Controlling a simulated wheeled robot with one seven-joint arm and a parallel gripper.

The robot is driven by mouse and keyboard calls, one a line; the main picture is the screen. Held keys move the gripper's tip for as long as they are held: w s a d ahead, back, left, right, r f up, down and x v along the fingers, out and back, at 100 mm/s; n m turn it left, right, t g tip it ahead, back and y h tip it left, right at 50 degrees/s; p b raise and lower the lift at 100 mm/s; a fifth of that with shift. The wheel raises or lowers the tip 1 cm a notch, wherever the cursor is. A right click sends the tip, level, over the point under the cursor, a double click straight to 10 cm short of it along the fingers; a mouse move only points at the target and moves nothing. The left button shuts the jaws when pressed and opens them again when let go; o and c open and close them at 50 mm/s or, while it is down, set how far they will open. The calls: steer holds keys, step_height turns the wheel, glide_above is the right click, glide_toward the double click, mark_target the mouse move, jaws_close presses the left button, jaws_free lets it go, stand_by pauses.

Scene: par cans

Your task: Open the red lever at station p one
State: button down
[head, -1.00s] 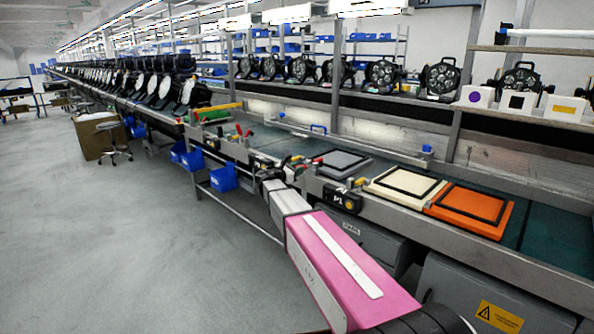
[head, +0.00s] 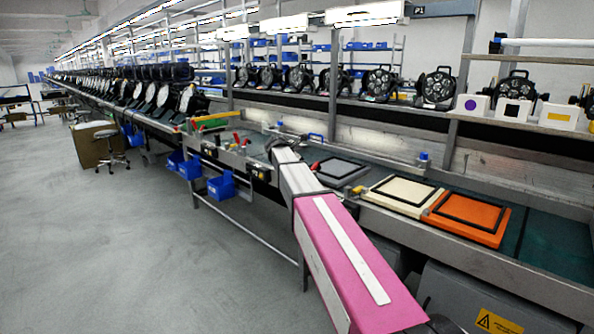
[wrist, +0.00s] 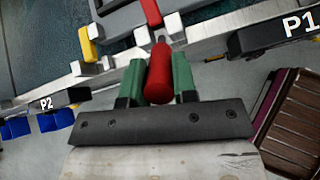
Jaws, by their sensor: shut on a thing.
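In the wrist view, my gripper (wrist: 158,78) has its green fingers shut on a red lever handle (wrist: 159,68), which points toward the camera at the bench's front rail. The P1 plate (wrist: 300,25) is to its right and the P2 plate (wrist: 47,103) to its left. A second red piece (wrist: 150,12) shows just beyond the handle; I cannot tell whether it is the same lever. In the head view, my arm hides the fingers and the held handle. A red tip (head: 316,165) shows just right of my arm.
A yellow lever (wrist: 89,45) stands left of my fingers. A grey tray (head: 338,169), cream tray (head: 400,196) and orange tray (head: 467,217) lie on the bench. Blue bins (head: 221,187) hang on its front side. The floor at left (head: 90,240) is largely open.

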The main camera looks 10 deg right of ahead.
steer(key=w+d+r+g+y, duration=0.1)
steer(key=d+g+y, duration=0.1)
steer(key=shift+w+r+y, duration=0.35)
steer(key=shift+w+y, duration=0.05)
steer(key=shift+w+d+r+g+y, duration=0.1)
steer(key=shift+w+d+g+y, duration=0.05)
steer(key=shift+d+g+y, duration=0.25)
steer(key=c, duration=0.9)
jaws_free()
steer(key=shift+d, duration=0.1)
steer(key=v, duration=1.1)
steer(key=shift+w, duration=0.1)
